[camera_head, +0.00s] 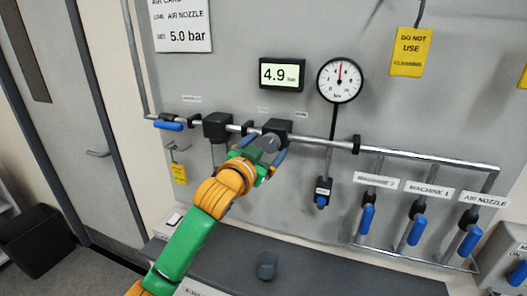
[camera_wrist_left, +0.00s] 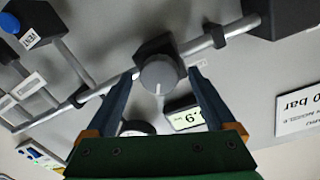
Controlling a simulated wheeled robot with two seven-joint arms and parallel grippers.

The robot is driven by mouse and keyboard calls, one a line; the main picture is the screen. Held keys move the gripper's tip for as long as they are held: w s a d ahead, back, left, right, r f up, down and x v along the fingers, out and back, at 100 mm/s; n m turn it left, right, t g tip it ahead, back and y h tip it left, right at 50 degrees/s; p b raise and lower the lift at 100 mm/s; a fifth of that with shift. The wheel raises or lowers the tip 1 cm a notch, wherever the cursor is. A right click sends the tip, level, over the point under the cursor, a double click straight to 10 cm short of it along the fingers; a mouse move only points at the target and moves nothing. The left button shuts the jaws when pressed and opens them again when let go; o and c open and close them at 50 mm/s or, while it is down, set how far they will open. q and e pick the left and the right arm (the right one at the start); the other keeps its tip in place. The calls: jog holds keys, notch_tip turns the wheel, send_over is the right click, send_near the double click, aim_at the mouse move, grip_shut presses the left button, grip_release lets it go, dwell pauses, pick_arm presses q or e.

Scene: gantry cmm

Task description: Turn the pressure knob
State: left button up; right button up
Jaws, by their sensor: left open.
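The pressure knob (camera_wrist_left: 159,76) is a round grey dial with a white pointer line, on a black regulator block (camera_head: 279,127) in the horizontal pipe. My left gripper (camera_head: 269,155) is at the regulator in the head view. In the left wrist view its two blue fingers (camera_wrist_left: 161,73) are open, one on each side of the knob, with gaps visible; contact does not show. The digital display (camera_head: 282,75) reads 4.9 bar. The card (camera_head: 181,24) says 5.0 bar. My right gripper is not in view.
A round gauge (camera_head: 340,80) hangs right of the display. A blue-handled valve (camera_head: 170,125) is on the pipe at left. A dark shelf (camera_head: 330,272) runs below the panel.

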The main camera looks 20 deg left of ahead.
pick_arm(q)
jog(key=s+b, duration=0.2)
jog(key=s, duration=0.4)
jog(key=shift+s+a, duration=0.2)
jog(key=shift+a, duration=0.05)
